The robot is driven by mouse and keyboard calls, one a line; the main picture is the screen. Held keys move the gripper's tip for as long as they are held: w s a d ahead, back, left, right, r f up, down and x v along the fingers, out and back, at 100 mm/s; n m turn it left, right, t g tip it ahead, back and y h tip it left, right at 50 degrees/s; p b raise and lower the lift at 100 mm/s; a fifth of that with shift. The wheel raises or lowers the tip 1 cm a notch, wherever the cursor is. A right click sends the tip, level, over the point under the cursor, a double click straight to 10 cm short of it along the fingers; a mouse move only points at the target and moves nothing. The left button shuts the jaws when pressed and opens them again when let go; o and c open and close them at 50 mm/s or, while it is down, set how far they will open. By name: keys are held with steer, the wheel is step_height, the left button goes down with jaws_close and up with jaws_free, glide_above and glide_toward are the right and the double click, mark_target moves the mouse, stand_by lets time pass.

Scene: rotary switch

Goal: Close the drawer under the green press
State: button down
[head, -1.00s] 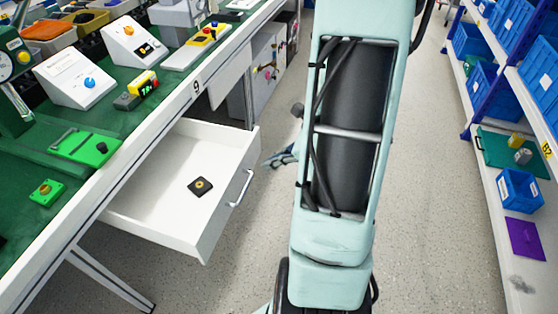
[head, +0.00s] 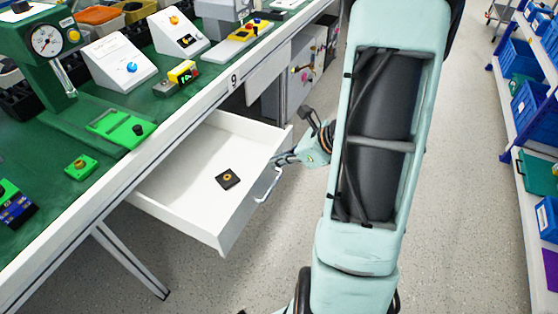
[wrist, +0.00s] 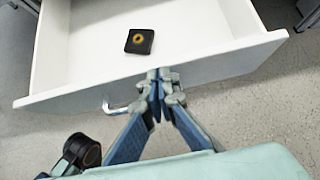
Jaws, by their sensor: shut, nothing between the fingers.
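The white drawer (head: 190,185) is pulled out under the green-topped workbench. It also shows in the wrist view (wrist: 90,62). The green press (head: 48,45) with a round gauge stands on the bench at upper left. The drawer's metal handle (head: 268,186) is on its front panel; in the wrist view the handle (wrist: 116,107) is left of my fingers. My gripper (head: 280,160) is shut and empty at the drawer's front, towards its far end. In the wrist view my fingertips (wrist: 160,80) overlap the front panel; whether they touch it I cannot tell.
A small black square part with a yellow ring (head: 228,179) lies inside the drawer. White control boxes (head: 118,65) and a green plate (head: 118,128) are on the bench. Shelves with blue bins (head: 532,105) stand at right. Speckled floor lies between.

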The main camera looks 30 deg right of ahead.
steer(key=w+a, duration=1.3)
steer(key=w, duration=0.4)
steer(key=shift+w+a, duration=0.35)
steer(key=shift+a, duration=0.05)
